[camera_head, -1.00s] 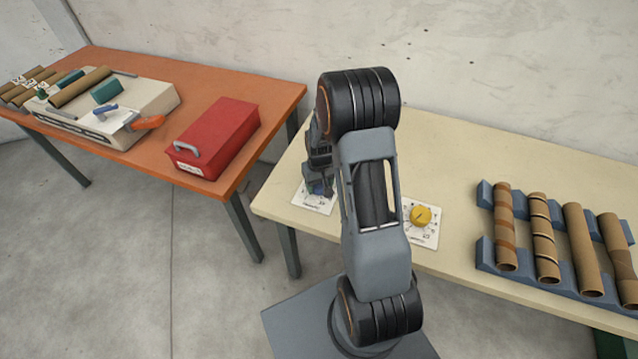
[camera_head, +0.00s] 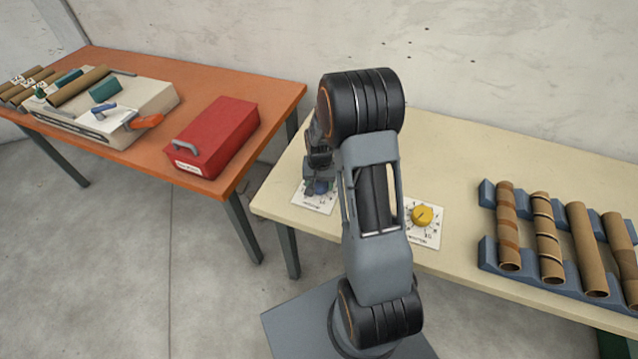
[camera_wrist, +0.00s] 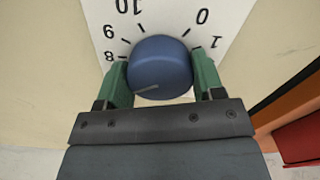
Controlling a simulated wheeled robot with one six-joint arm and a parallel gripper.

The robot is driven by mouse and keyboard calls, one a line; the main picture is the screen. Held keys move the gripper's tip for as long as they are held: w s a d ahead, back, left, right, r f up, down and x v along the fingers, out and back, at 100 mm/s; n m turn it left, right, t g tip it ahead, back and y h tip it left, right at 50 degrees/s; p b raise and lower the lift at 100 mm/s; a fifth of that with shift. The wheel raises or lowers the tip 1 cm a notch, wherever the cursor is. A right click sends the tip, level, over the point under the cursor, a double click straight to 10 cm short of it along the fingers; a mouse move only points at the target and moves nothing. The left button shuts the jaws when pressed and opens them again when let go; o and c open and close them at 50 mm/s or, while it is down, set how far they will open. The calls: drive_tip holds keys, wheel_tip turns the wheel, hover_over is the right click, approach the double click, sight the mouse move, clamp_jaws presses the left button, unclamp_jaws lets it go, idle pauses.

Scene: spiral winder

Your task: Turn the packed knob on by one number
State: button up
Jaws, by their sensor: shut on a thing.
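A blue round knob (camera_wrist: 160,62) stands on a white dial plate (camera_wrist: 245,12) with black numbers in the wrist view. The numbers 8, 9, 10, 0 and 1 show around its edge. My gripper (camera_wrist: 161,80) has its green fingers on both sides of the blue knob, shut on it. A pale line on the knob points toward the lower left of the picture, toward my gripper's side. In the head view the blue knob (camera_head: 321,187) is partly hidden by my gripper (camera_head: 320,185). Its dial plate (camera_head: 312,204) lies on the cream table. I cannot read which knob is labelled packed.
A yellow knob (camera_head: 422,215) sits on a second dial plate (camera_head: 432,238) to the right of my arm. Cardboard tubes (camera_head: 545,235) rest in a blue rack (camera_head: 488,254) farther right. A red box (camera_head: 215,137) and a cream machine (camera_head: 150,97) stand on the orange table (camera_head: 255,90).

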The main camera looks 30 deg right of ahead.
sight(320, 183)
idle(0.3)
drive_tip(key=o, duration=0.9)
wheel_tip(320, 183, up, 14)
drive_tip(key=shift+f, duration=0.1)
idle(0.3)
idle(0.5)
drive_tip(key=s+a+r+n+t+p, duration=0.1)
drive_tip(key=s+a+r+n, duration=0.1)
drive_tip(key=s, duration=0.3)
drive_tip(key=s+a+r+n+t+p, duration=0.1)
drive_tip(key=s+a+r+n, duration=0.1)
drive_tip(key=s+a+r, duration=0.2)
drive_tip(key=s+a+r+n+t+p, duration=0.1)
drive_tip(key=s+a+r+n, duration=0.1)
drive_tip(key=s, duration=0.5)
drive_tip(key=shift+s+a+r, duration=0.1)
drive_tip(key=shift+a+r, duration=0.65)
drive_tip(key=shift+r, duration=0.3)
